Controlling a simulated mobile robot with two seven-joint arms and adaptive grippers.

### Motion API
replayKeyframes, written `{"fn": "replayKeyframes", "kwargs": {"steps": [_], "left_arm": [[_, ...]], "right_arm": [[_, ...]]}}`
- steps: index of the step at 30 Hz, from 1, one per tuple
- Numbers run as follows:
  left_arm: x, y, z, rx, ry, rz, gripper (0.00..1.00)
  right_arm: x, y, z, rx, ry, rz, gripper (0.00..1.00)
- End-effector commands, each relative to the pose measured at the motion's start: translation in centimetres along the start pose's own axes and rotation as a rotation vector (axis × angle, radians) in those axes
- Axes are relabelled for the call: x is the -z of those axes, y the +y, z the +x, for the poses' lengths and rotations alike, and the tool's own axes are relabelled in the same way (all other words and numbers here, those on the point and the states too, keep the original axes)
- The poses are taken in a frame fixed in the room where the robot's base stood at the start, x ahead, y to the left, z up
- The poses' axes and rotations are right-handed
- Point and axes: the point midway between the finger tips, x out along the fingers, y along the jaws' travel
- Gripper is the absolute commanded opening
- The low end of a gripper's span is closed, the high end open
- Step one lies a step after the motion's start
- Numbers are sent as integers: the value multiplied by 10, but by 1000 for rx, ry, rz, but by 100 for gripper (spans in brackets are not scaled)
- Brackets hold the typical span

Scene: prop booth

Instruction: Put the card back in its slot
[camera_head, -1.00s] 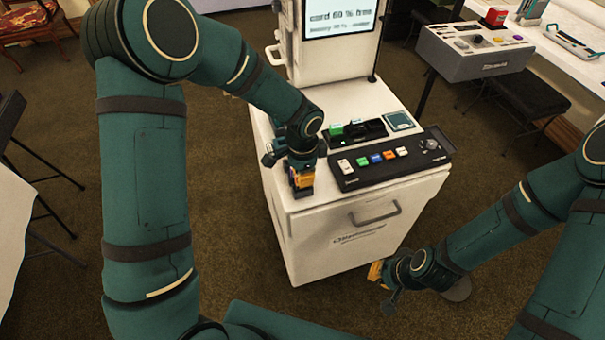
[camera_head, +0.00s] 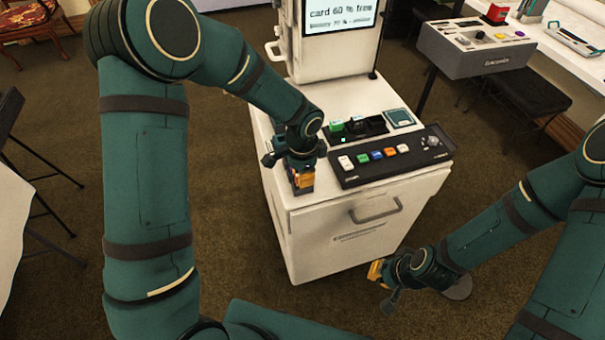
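A small black slotted holder (camera_head: 375,126) stands on top of the white cart (camera_head: 335,218), with a green block-like piece (camera_head: 336,126) at its left end. A flat teal-edged square (camera_head: 400,117) lies to its right; I cannot tell whether this or the green piece is the card. My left gripper (camera_head: 303,181) points down at the cart's front left edge, left of the button panel. Its fingers are too small and dark to tell open from shut. My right gripper (camera_head: 378,272) hangs low in front of the cart, apart from it. Its finger state is unclear.
A black panel (camera_head: 436,154) with coloured buttons lies along the cart's front edge. A grey console (camera_head: 475,65) stands at the right. A folding stand (camera_head: 40,165) is at the left.

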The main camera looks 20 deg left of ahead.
Motion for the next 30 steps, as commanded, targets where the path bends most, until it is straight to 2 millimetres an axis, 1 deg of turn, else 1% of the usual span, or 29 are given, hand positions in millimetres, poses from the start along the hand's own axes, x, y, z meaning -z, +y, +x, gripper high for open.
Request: {"fn": "replayKeyframes", "kwargs": {"steps": [7, 19, 20, 21, 22, 30], "left_arm": [[0, 0, 9, 0, 0, 0, 0], [0, 0, 9, 0, 0, 0, 0], [0, 0, 9, 0, 0, 0, 24], [0, 0, 9, 0, 0, 0, 38], [0, 0, 9, 0, 0, 0, 41], [0, 0, 9, 0, 0, 0, 41]], "right_arm": [[-1, 2, 7, 0, 0, 0, 0], [-1, 2, 7, 0, 0, 0, 0], [-1, 2, 7, 0, 0, 0, 0], [-1, 2, 7, 0, 0, 0, 0], [-1, 2, 7, 0, 0, 0, 0], [-1, 2, 6, 0, 0, 0, 0]]}}
